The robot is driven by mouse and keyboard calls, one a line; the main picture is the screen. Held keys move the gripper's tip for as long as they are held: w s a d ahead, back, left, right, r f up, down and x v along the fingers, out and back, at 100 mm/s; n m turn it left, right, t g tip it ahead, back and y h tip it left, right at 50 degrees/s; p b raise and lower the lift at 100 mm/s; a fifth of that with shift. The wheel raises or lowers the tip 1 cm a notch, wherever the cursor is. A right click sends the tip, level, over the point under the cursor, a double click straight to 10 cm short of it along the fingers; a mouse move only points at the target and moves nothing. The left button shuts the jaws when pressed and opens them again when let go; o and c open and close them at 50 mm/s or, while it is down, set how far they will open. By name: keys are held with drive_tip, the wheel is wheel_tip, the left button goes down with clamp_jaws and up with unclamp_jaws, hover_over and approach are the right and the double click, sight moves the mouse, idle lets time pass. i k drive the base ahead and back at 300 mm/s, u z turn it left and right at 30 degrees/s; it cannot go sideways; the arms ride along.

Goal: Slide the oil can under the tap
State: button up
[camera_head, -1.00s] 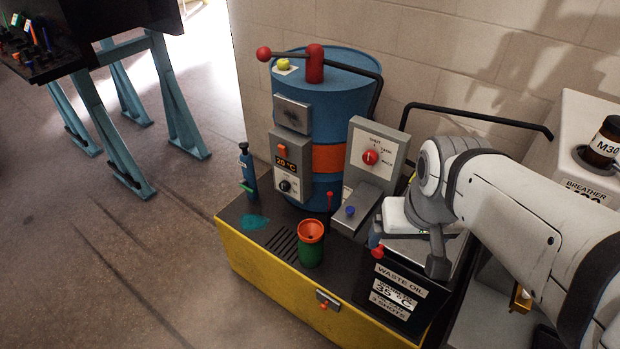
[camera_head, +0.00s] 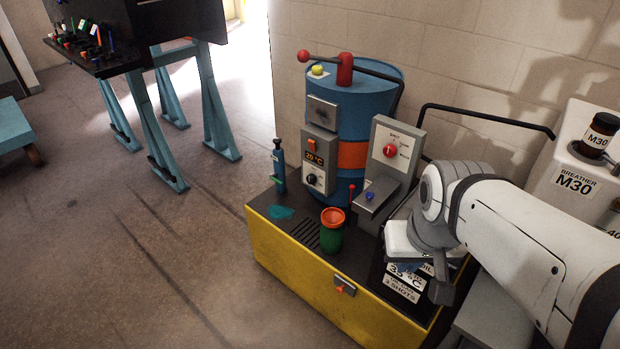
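A small green can with an orange funnel-shaped top (camera_head: 332,229), which I take to be the oil can, stands upright on the dark top of the yellow-fronted bench. Behind it is a blue drum (camera_head: 368,98) with an orange band. My arm's wrist (camera_head: 431,205) is right of the can, over the waste oil box (camera_head: 404,283), apart from the can.
A grey panel with a red knob (camera_head: 389,150) stands right of the drum. A blue bottle-like tool (camera_head: 278,167) stands at the bench's left, near a teal spill (camera_head: 281,212). A black rail (camera_head: 480,116) runs behind my arm. The floor left of the bench is clear.

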sight(331, 239)
drive_tip(key=u, duration=2.3)
drive_tip(key=i, duration=1.95)
drive_tip(key=z, duration=3.05)
drive_tip(key=i, duration=1.05)
